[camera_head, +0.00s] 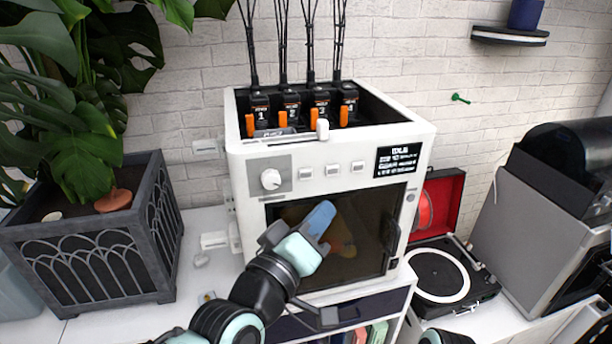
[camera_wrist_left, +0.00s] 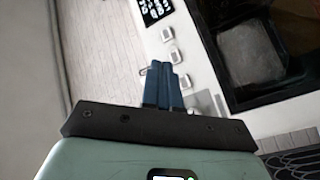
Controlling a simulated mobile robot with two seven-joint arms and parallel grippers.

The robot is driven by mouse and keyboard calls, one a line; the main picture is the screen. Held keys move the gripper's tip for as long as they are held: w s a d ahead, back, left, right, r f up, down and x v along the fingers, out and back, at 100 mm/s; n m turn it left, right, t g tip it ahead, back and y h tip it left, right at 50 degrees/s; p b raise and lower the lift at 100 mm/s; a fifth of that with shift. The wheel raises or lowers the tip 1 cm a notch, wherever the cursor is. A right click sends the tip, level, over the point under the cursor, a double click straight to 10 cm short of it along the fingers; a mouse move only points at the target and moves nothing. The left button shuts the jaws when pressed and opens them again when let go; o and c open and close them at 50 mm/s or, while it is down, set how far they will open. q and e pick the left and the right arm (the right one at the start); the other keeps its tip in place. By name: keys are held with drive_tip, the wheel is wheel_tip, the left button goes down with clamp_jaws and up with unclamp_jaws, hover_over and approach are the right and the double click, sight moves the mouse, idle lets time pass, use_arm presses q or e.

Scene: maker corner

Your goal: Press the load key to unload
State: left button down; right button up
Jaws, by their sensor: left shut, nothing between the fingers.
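The white machine (camera_head: 250,215) stands on a cabinet against the wall. Its front panel has a knob (camera_head: 271,179), three small white keys in a row (camera_head: 332,171) and a dark display (camera_head: 397,160). The key labels are too small to read, so I cannot tell which is the load key. My left gripper (camera_head: 325,209) is shut and empty, in front of the dark door and below the keys. In the left wrist view its blue fingers (camera_wrist_left: 163,68) point toward the panel beside the row of keys (camera_wrist_left: 174,57); no contact is visible. My right gripper is not in view.
Several numbered black units with orange levers (camera_head: 290,104) sit in the machine's top. A planter (camera_head: 100,240) stands left, a red-lidded turntable (camera_head: 440,274) right, and a grey box-shaped device (camera_head: 520,235) further right. A shelf (camera_head: 509,36) hangs upper right.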

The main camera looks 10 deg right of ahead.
sight(306, 175)
use_arm(q)
drive_tip(key=shift+w+a+b, duration=0.1)
drive_tip(key=shift+w+b, duration=0.75)
drive_tip(key=shift+w, duration=2.9)
drive_tip(key=shift+w, duration=0.1)
drive_tip(key=shift+w, duration=0.35)
drive_tip(key=shift+w, duration=0.35)
drive_tip(key=shift+s+b, duration=0.45)
drive_tip(key=shift+s, duration=0.35)
